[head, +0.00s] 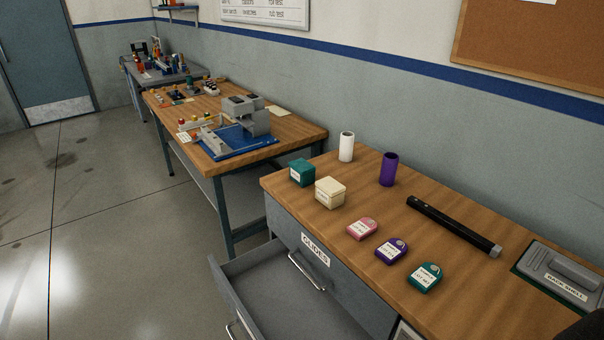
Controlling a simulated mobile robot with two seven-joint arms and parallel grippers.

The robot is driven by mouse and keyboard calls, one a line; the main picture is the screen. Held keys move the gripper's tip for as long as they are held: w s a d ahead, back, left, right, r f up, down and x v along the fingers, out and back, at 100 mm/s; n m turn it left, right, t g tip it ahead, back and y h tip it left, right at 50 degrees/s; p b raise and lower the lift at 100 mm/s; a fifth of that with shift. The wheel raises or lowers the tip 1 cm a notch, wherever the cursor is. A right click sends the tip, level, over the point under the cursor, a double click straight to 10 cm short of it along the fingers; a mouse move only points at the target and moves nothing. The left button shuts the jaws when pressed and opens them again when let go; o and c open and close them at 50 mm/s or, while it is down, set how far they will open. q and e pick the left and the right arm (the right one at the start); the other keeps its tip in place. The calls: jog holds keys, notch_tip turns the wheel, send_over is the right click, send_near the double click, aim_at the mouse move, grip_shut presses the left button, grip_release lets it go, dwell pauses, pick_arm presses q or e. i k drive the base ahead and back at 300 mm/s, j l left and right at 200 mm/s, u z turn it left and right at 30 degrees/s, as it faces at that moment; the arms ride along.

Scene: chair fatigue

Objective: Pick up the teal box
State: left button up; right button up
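The teal box (302,173) stands at the left end of the near wooden workbench, close to its front left corner. It is a small cube with a white label on its front. A cream box (330,193) stands just to its right and slightly in front. Neither of my grippers shows in the head view, so whether they are open or shut is hidden.
White (346,147) and purple (389,169) cylinders stand behind. Pink (362,229), purple (391,250) and teal (425,277) rounded pieces lie right, near a black bar (453,226). An open grey drawer (280,292) juts out below the bench (336,238).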

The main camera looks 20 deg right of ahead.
aim_at(302, 172)
jog(key=k, duration=0.65)
jog(key=z, duration=3.85)
jog(key=k+j+z, duration=0.15)
jog(key=k+j, duration=0.35)
jog(key=j, duration=0.15)
jog(key=k+j, duration=0.35)
jog(key=j, duration=0.15)
jog(key=k+j, duration=0.4)
jog(key=i+j, duration=0.05)
